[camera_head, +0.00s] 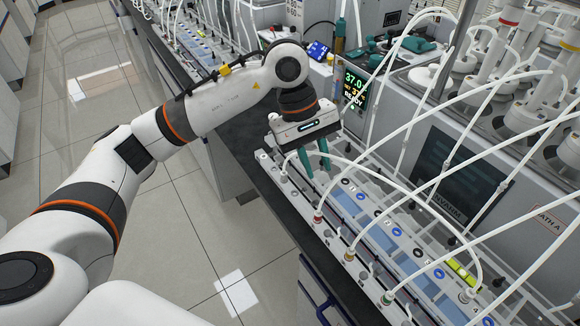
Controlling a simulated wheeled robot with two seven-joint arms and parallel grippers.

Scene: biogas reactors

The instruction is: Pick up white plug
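My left gripper (314,165) points down over the long white rail at the bench's front. Its two green fingers stand apart, and I see nothing held between them. The white rail (291,190) carries blue panels, small round ports and thin white tubes. Small coloured plug-like fittings sit along its front edge, among them a red one (318,215) and a yellow one (349,255). I cannot single out a white plug with certainty; pale small fittings near the gripper are too small to tell apart. My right gripper is not in view.
White tubes (425,201) arch over the rail to the right of the gripper. A water bath with a green-lit display (355,88) and glassy reactor tops stands behind. The dark bench edge (262,187) runs along the front, with open tiled floor (215,215) at left.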

